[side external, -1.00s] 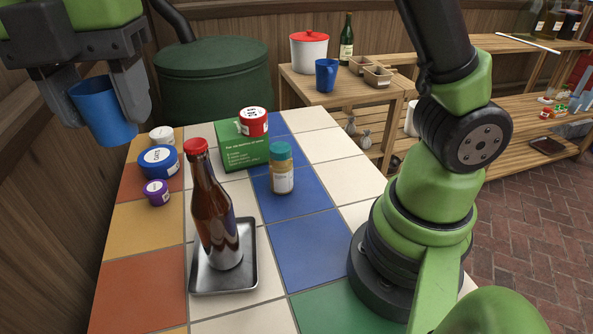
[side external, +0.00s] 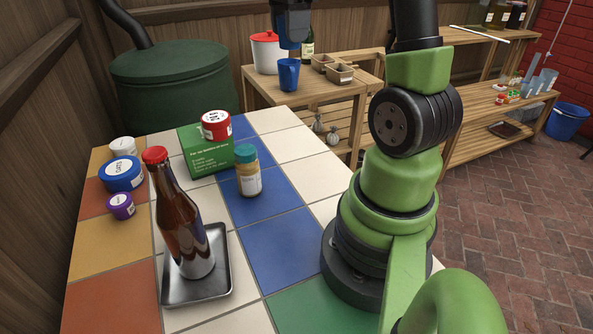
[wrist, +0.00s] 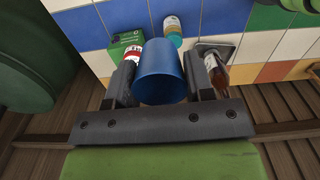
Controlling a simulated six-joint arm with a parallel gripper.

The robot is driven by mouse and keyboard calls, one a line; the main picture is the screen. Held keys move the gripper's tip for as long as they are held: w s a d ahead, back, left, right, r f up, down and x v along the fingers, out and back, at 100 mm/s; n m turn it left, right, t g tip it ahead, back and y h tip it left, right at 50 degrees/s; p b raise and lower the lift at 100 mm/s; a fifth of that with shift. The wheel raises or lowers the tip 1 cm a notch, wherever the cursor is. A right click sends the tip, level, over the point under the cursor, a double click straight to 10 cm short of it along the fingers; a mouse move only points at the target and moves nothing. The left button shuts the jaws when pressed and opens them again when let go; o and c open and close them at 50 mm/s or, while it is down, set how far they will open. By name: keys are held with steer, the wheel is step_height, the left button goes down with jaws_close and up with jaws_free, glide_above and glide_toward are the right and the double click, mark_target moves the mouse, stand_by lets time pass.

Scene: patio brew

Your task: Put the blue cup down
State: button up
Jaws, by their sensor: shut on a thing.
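The blue cup (wrist: 160,85) is between the two dark fingers of my gripper (wrist: 161,72) in the wrist view. The fingers are shut on its sides, and it is held above the table. In the side view a dark bluish shape (side external: 291,20) hangs at the top edge. It may be part of my gripper and the cup, but this is not clear. A second blue cup-like mug (side external: 288,75) stands on the wooden side table at the back.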

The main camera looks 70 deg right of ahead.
mark_target(297, 171)
steer(key=shift+s+d+f+m, duration=0.15)
steer(key=shift+s+d+m, duration=0.3)
steer(key=shift+s, duration=0.2)
step_height(297, 171, down, 28)
steer(key=shift+w+r, duration=0.15)
steer(key=o, duration=0.9)
